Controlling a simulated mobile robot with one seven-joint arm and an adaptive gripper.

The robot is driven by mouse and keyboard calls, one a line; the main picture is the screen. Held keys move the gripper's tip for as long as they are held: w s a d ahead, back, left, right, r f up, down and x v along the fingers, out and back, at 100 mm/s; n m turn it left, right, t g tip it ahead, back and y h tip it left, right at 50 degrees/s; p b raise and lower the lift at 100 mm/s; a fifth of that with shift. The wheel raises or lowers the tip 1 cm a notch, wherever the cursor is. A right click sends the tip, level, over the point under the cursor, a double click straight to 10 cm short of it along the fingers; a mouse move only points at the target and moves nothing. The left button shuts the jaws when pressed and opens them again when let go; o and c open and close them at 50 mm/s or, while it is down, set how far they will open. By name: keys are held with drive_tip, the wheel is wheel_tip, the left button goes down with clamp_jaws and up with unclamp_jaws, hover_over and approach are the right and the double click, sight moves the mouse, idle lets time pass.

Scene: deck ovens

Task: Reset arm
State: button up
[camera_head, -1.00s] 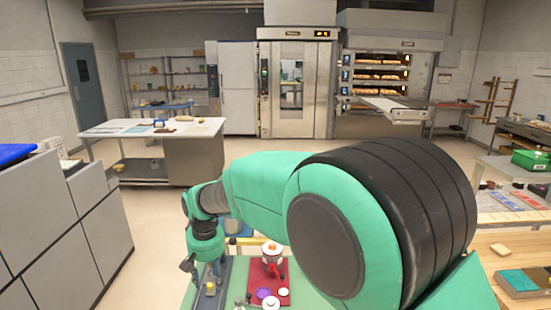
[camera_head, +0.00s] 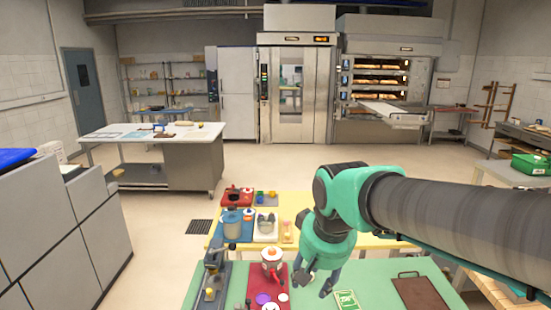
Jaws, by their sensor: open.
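My gripper (camera_head: 316,284) hangs at the lower end of my green arm, low over the green table (camera_head: 375,282). Its fingers are open, dark and small in this view, and no object shows between them. To its left is a red mat (camera_head: 284,294) with a white and red pot-like item (camera_head: 272,258), a purple disc (camera_head: 263,298) and a white disc (camera_head: 283,297). My arm reaches in from the right edge and covers part of the yellow table behind.
A grey rail-like device (camera_head: 213,285) stands at the green table's left. Open floor lies beyond.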

drive_tip(key=s+d+m+t, duration=0.1)
drive_tip(key=s+d, duration=0.5)
drive_tip(key=s, duration=0.2)
drive_tip(key=s+d+f+m+t+h, duration=0.1)
drive_tip(key=s+d, duration=0.5)
drive_tip(key=s, duration=0.3)
drive_tip(key=shift+s+d, duration=0.3)
drive_tip(key=shift+d, duration=0.05)
